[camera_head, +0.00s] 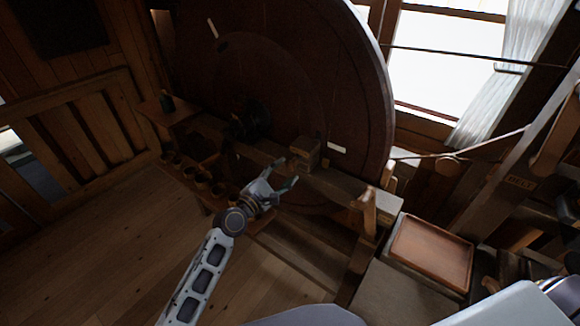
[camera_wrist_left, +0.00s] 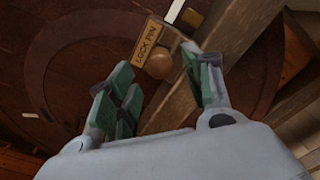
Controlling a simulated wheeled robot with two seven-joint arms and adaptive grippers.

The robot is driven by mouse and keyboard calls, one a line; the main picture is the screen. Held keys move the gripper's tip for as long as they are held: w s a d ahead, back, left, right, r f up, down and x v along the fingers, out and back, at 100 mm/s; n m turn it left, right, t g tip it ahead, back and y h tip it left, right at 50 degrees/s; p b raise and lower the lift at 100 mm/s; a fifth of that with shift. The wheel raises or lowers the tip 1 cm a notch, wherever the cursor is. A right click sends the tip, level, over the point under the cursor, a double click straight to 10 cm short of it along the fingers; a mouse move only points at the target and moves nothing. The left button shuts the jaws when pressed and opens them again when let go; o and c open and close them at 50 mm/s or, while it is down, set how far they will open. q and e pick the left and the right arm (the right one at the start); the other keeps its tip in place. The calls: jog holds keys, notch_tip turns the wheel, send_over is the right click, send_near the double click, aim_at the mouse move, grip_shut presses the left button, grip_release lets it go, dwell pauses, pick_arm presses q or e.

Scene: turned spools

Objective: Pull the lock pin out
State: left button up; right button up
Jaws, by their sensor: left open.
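The lock pin shows as a round wooden knob (camera_wrist_left: 159,65) in the left wrist view, just below a tan plate lettered LOCK PIN (camera_wrist_left: 149,41). It is beside a wooden beam, in front of the dark wheel. In the head view a small wooden block (camera_head: 305,152) stands on the beam by the wheel; I cannot make out the knob there. My left gripper (camera_head: 287,171) is open, with its green-padded fingers pointing at the beam. In the left wrist view the knob appears between and beyond the fingertips (camera_wrist_left: 158,78), with no contact visible. My right gripper is not in view.
A large dark wheel (camera_head: 290,70) rises behind the beam (camera_head: 335,187). A wooden tray (camera_head: 432,252) sits at the right. Several small pots (camera_head: 203,180) stand on a low shelf at the left. The wooden floor (camera_head: 110,250) at the lower left is clear.

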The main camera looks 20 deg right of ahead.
aim_at(288, 168)
pick_arm(q)
jog(key=shift+x, duration=2.1)
jog(key=shift+c, duration=0.2)
grip_shut()
